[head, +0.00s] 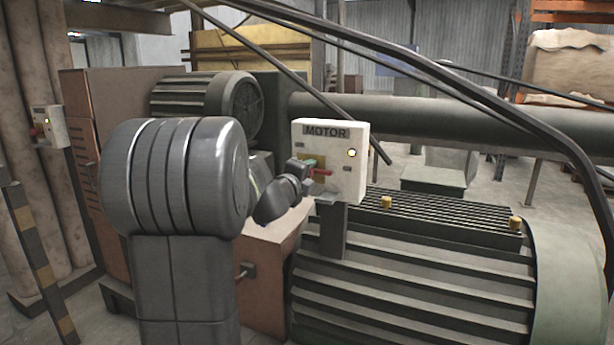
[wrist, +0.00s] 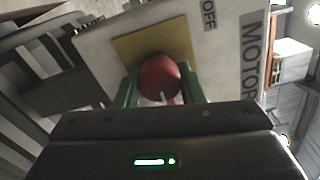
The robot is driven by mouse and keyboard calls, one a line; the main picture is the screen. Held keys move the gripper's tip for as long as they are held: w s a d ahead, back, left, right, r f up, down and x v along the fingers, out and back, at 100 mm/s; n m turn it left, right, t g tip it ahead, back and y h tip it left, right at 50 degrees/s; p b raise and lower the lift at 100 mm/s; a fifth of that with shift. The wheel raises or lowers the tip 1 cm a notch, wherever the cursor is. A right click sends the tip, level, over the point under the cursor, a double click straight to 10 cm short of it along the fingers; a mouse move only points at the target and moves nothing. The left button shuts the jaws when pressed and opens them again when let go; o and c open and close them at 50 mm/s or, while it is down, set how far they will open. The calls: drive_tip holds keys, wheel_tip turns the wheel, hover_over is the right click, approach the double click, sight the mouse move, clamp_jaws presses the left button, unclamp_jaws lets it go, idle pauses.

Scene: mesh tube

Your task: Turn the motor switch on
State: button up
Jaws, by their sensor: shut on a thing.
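The motor switch box (head: 340,180) is a pale box labelled MOTOR, mounted on a dark post above the big ribbed motor (head: 400,270). Its red switch handle (head: 321,172) shows in the head view in front of a yellow plate. In the wrist view the red knob (wrist: 159,78) sits before the yellow plate (wrist: 180,40), with the word OFF on the box beside it. My gripper (head: 312,168) is at the front of the box. Its green fingers (wrist: 158,92) are shut on the red switch handle, one on each side. The handle's lower part is partly hidden.
Another small control box (head: 49,127) is on the far left by the pillars. A dark curved pipe (head: 500,105) runs above and right of the switch box. A brown cabinet (head: 105,150) stands behind my arm. Open floor shows at the back right.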

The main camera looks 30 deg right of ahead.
drive_tip(key=shift+f, duration=0.1)
drive_tip(key=o, duration=1)
drive_tip(key=v, duration=1.3)
drive_tip(key=shift+s+a, duration=0.25)
drive_tip(key=shift+a, duration=0.1)
drive_tip(key=shift+w+d, duration=0.1)
drive_tip(key=x, duration=1.3)
drive_tip(key=shift+w+d, duration=0.15)
drive_tip(key=shift+d, duration=0.1)
drive_tip(key=shift+a, duration=0.1)
